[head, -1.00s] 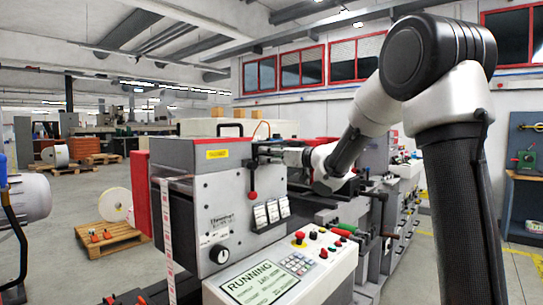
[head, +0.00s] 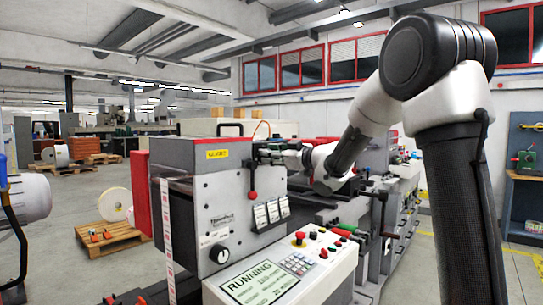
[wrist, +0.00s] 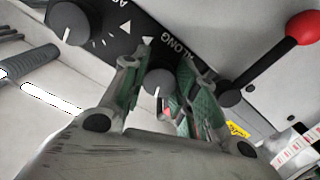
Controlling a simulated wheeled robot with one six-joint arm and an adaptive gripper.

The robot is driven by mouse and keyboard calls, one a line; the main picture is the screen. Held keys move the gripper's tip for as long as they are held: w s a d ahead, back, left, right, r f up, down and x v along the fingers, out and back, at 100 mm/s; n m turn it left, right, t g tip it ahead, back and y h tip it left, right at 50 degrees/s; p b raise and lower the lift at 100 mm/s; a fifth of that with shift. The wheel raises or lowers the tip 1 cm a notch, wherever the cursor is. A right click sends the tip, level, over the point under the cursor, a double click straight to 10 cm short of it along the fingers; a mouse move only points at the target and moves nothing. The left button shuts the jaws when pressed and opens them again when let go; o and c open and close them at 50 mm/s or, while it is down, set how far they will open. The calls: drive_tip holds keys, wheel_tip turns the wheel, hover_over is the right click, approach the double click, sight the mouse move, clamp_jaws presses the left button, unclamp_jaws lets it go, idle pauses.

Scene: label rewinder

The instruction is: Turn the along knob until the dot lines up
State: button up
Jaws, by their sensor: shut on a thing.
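The along knob (wrist: 158,82) is a dark grey round knob with a white pointer line, beside the word ALONG on a black plate in the wrist view. My gripper (wrist: 166,74) is shut on this knob, with a green-lined finger on each side. The knob's pointer line faces toward the bottom of the wrist view. White triangle marks show on the plate; I cannot make out a dot, and the fingers hide part of the plate. In the head view my gripper (head: 272,154) is at the upper side of the label rewinder (head: 222,205), with the knob too small to tell.
A second dark knob (wrist: 74,22) sits left of the along knob. A lever with a red ball (wrist: 304,28) stands close on the right. A control panel (head: 262,283) reading RUNNING and several switches lie below in the head view.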

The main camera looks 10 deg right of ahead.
drive_tip(key=shift+n, duration=0.8)
drive_tip(key=o, duration=1)
drive_tip(key=v, duration=1.2)
